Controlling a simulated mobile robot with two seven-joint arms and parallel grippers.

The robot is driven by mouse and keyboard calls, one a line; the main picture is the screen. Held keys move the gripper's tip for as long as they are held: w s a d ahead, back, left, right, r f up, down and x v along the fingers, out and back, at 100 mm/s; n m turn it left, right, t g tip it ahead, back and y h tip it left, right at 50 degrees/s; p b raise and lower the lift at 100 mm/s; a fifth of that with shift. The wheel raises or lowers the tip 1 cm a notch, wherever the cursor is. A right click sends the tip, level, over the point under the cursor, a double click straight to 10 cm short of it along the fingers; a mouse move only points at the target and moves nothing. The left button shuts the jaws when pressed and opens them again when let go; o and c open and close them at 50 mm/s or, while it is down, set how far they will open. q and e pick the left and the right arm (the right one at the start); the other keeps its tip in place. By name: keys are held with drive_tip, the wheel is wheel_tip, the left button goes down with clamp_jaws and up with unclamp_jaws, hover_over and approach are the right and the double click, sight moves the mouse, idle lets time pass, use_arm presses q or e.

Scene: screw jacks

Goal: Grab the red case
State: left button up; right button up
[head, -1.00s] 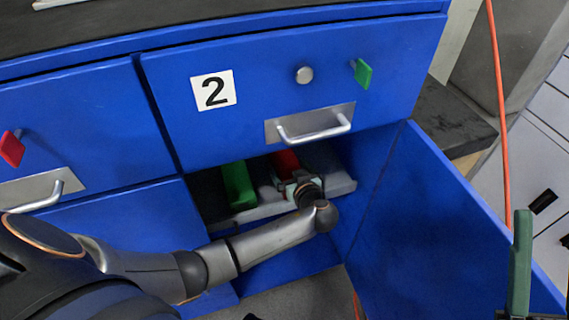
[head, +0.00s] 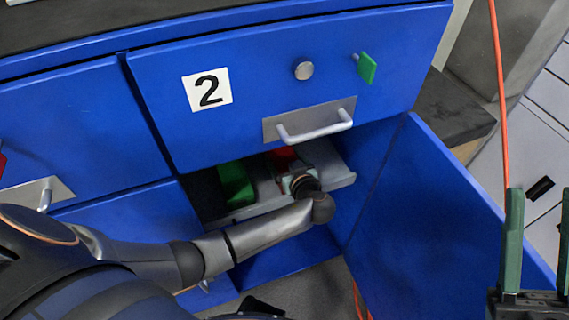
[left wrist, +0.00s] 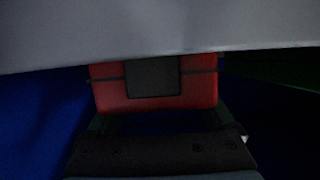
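The red case (head: 283,153) lies in the open lower compartment of the blue cabinet, partly hidden by my left gripper and the drawer above. In the left wrist view the red case (left wrist: 200,92), with a dark panel at its middle, is straight ahead of the gripper. My left gripper (head: 297,178) is inside the compartment at the near side of the case. Its fingers are spread to about the case's width; I cannot tell whether they touch it. My right gripper (head: 537,240) is open and empty at the right edge, outside the cabinet door.
A green case (head: 236,184) lies left of the red one on a grey shelf (head: 335,172). The drawer marked 2 (head: 207,90) hangs close above. The open blue door (head: 430,220) bounds the right side. An orange cable (head: 498,90) hangs beyond it.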

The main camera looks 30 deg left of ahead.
use_arm(q)
drive_tip(key=c, duration=1)
clamp_jaws()
drive_tip(key=shift+r, duration=0.1)
